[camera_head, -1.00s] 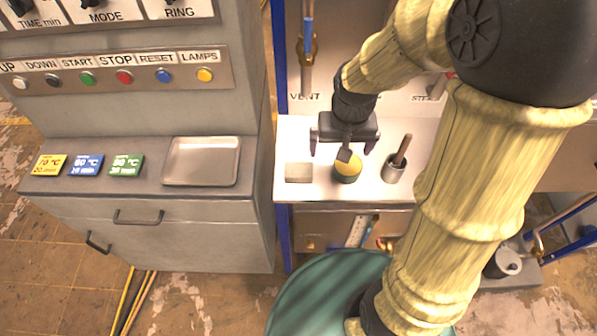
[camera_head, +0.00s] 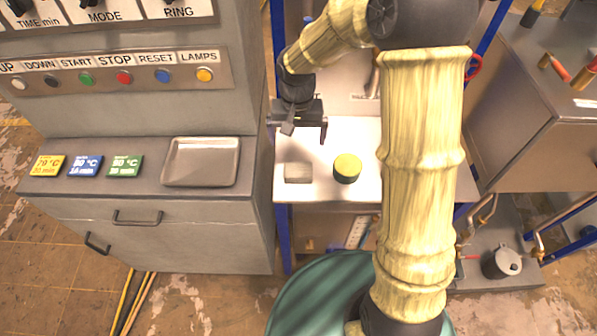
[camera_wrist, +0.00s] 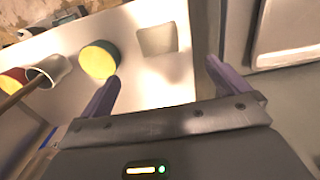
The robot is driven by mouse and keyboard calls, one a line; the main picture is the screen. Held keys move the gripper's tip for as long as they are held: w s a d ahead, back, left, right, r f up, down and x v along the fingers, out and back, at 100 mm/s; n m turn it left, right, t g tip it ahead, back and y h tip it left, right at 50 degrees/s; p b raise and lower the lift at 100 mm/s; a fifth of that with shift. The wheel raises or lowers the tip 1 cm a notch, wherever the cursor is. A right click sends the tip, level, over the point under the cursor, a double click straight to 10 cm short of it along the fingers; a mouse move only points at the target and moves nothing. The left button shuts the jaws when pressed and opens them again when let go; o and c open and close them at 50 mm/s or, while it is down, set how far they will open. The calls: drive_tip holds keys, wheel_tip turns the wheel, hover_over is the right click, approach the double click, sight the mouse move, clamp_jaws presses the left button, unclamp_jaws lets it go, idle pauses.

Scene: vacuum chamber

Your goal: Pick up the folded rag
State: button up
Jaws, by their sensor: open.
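The folded rag (camera_head: 298,173) appears as a small pale, flat square near the front left corner of the white bench top. It also shows in the wrist view (camera_wrist: 157,40) as a beige square beyond the fingertips, toward the top centre. My gripper (camera_head: 297,128) is open and empty above the bench, behind and above the rag in the head view. In the wrist view the two purple fingers (camera_wrist: 163,75) are spread apart. The rag lies ahead of the gap between them and is not touched.
A round yellow-topped, dark-sided item (camera_head: 347,168) stands right of the rag. A cup with a stick (camera_wrist: 48,71) shows in the wrist view; my arm hides it in the head view. A grey cabinet with a metal tray (camera_head: 201,184) stands to the left.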

hover_over(298, 169)
wheel_tip(298, 169, down, 9)
drive_tip(key=shift+w+p, duration=0.15)
drive_tip(key=shift+p, duration=0.15)
drive_tip(key=shift+f, duration=0.1)
drive_tip(key=f, duration=0.2)
drive_tip(key=f+p, duration=0.1)
drive_tip(key=f, duration=0.1)
drive_tip(key=shift+s, duration=0.25)
drive_tip(key=shift+f, duration=0.55)
drive_tip(key=c, duration=1)
